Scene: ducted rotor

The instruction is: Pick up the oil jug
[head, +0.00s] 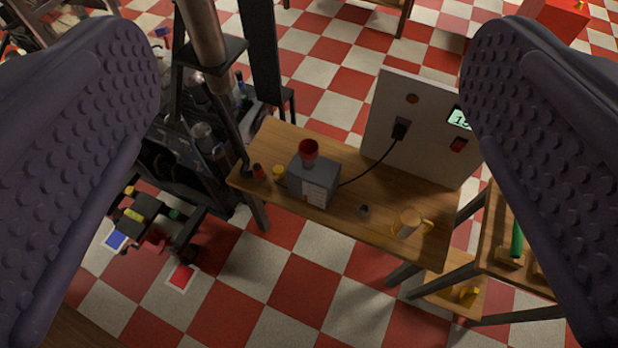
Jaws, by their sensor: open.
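My gripper (308,55) is open, with its two dark studded fingers at the left and right of the view and nothing between them but the scene beyond. A small tan jug-like vessel with a yellow handle (408,223) stands upright near the front right of a wooden bench (355,222). It looks most like the oil jug, but it is too small to be certain. It lies well beyond my fingers, right of the middle, and nothing touches it.
A grey box (314,180) with a red funnel-like top and a black cord stands on the bench. A pale upright panel (418,125) is at the bench's back. A small grey piece (363,211) sits left of the jug. A second table (497,235) adjoins at right.

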